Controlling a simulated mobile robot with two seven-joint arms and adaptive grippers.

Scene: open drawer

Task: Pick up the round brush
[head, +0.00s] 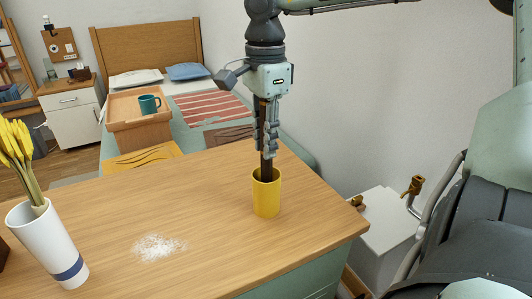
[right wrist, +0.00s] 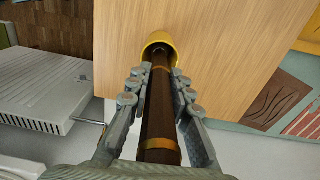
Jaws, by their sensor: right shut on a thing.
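A dark brown round brush (right wrist: 158,110) with gold bands stands upright, its lower end inside a yellow cup (head: 267,196). The cup stands on the wooden tabletop near its right end, and its rim also shows in the right wrist view (right wrist: 158,40). My right gripper (head: 267,150) points down above the cup and is shut on the brush shaft (head: 266,166). In the right wrist view its fingers (right wrist: 157,88) lie on both sides of the shaft. The brush's lower tip is hidden inside the cup. My left gripper does not show.
A white vase (head: 48,245) with yellow flowers stands at the table's left. White powder (head: 158,247) lies on the tabletop (head: 205,205). Behind are a bed and a wooden tray (head: 125,110) with a teal mug (head: 149,104). The table between vase and cup is mostly clear.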

